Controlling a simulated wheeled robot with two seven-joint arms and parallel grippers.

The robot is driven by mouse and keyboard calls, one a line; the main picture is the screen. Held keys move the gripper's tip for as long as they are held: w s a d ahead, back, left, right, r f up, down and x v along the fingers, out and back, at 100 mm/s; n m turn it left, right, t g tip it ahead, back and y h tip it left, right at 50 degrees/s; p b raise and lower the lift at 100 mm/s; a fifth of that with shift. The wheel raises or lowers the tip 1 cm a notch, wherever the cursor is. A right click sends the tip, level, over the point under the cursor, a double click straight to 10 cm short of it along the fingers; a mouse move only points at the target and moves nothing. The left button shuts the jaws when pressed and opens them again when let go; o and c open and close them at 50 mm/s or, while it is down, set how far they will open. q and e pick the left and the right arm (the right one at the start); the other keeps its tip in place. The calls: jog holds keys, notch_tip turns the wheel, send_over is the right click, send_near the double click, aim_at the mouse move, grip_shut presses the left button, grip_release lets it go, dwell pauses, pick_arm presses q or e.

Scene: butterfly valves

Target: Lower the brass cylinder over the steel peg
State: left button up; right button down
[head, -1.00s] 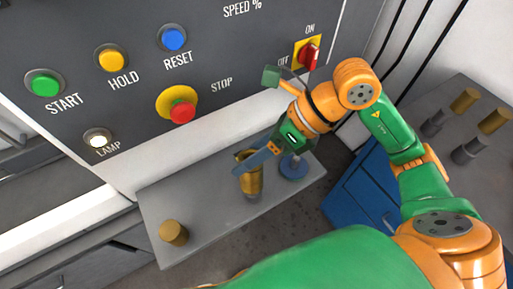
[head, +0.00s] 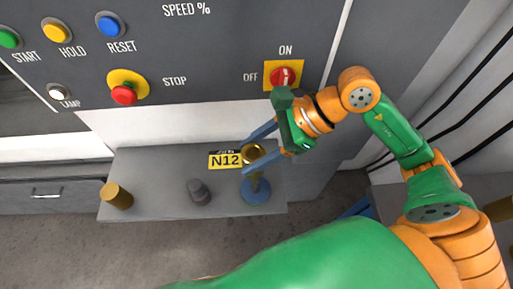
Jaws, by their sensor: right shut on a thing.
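My right gripper (head: 262,155) is shut on a brass cylinder (head: 252,154). The cylinder's open round top shows between the two blue fingers, and it looks roughly upright. It appears above or in front of a round blue base (head: 257,192) with a short stem; the gap to it is hard to judge. A dark grey steel peg (head: 199,191) stands bare on the grey bench, left of the held cylinder and apart from it. A second brass cylinder (head: 117,195) stands at the bench's left end. My left gripper is not in view.
The grey bench (head: 158,165) sits below a control panel with buttons and a red ON/OFF switch (head: 285,77) close to my right gripper. A yellow N12 plate (head: 226,160) is beside the held cylinder. Another brass piece (head: 499,208) shows at the right edge.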

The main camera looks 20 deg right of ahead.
jog(key=b, duration=0.4)
send_over(256, 181)
jog(key=shift+a+f, duration=0.15)
jog(key=shift+f, duration=2.8)
jog(key=shift+f+b, duration=0.9)
jog(key=shift+b, duration=0.05)
jog(key=shift+f+b, duration=1.65)
jog(key=shift+b, duration=0.35)
jog(key=shift+c, duration=0.5)
grip_release()
